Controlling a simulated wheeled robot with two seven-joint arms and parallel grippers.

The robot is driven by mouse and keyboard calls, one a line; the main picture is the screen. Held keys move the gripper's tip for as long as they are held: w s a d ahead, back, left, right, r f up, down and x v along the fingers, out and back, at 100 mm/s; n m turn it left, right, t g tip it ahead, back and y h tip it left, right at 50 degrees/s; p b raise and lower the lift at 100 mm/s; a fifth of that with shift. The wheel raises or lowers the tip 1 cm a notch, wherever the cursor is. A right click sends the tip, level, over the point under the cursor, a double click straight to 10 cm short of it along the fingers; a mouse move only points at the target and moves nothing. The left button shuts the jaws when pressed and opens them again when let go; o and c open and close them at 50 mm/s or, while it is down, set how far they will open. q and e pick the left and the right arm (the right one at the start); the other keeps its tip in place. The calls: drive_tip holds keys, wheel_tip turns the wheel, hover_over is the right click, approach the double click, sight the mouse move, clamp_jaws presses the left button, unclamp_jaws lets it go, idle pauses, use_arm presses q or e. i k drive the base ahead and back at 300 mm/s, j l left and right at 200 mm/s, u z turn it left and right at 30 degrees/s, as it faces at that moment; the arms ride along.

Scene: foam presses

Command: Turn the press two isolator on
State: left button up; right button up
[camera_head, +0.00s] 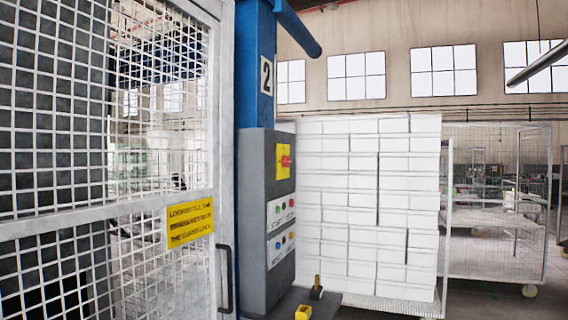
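The press two isolator is a red rotary handle (286,161) on a yellow plate (280,171). It sits near the top of a grey control box (254,200) on a blue column (256,100) marked "2". The handle appears to lie roughly level across the plate, but it is too small to read its setting. Below it are two pale button panels (281,212) with coloured buttons. Neither of my grippers is in view, and nothing covers the isolator.
A mesh gate (60,228) with a yellow sign (189,221) and a dark handle (226,280) stands left of the column. Small yellow-and-black items (303,312) sit below the box. White stacked blocks (365,200) on a mesh trolley (445,240) stand close on the right.

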sight(286, 161)
drive_tip(key=i+l+z, duration=0.2)
drive_tip(key=i+l, duration=0.15)
drive_tip(key=i, duration=0.35)
drive_tip(key=i+l+z, duration=0.15)
drive_tip(key=i, duration=0.5)
drive_tip(key=i+l+z, duration=0.2)
drive_tip(key=i, duration=0.5)
